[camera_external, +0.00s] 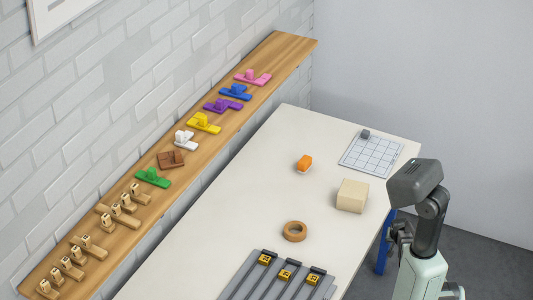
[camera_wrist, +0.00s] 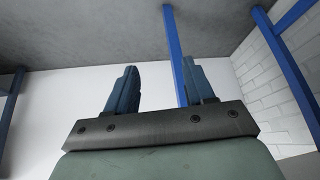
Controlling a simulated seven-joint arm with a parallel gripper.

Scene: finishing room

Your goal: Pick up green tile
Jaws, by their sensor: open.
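A green tile (camera_external: 153,178) with a raised green knob lies on the wooden wall shelf, between a brown tile (camera_external: 171,159) and a group of small wooden pieces. My arm stands at the right of the external view, beyond the table from the shelf and far from the green tile. In the wrist view my gripper (camera_wrist: 162,88) has its two dark fingers spread wide apart with nothing between them. The fingertips are not clearly seen in the external view. The green tile is not in the wrist view.
The shelf (camera_external: 283,52) also holds white, yellow, purple, blue and pink tiles. The table's middle is largely clear.

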